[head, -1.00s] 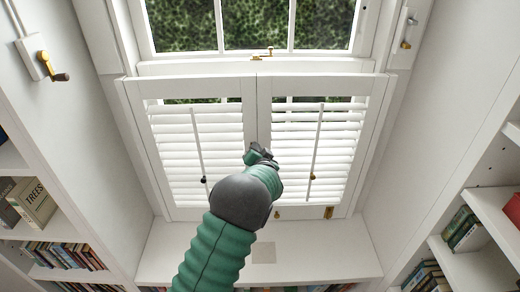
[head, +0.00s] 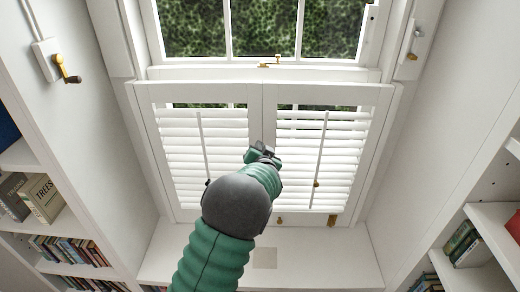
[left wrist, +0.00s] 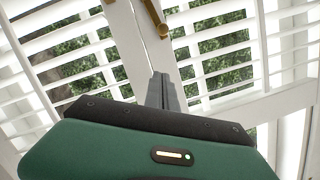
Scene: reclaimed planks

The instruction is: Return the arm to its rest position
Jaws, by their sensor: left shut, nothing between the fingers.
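My left arm comes up from the bottom of the head view, with green sleeves and a dark grey joint. My left gripper (head: 262,152) is in front of the middle of the white louvred shutters (head: 257,140). In the left wrist view the gripper's grey fingers (left wrist: 161,90) are together, with nothing between them. They point at the upright frames where the two shutter panels meet. I cannot tell the exact gap to the shutters. My right gripper is in neither view.
A brass catch (left wrist: 151,18) is just beyond the fingers in the left wrist view. A crank handle (head: 66,70) is on the left wall. Bookshelves (head: 75,235) flank the window on both sides. A white sill (head: 320,255) lies below the shutters.

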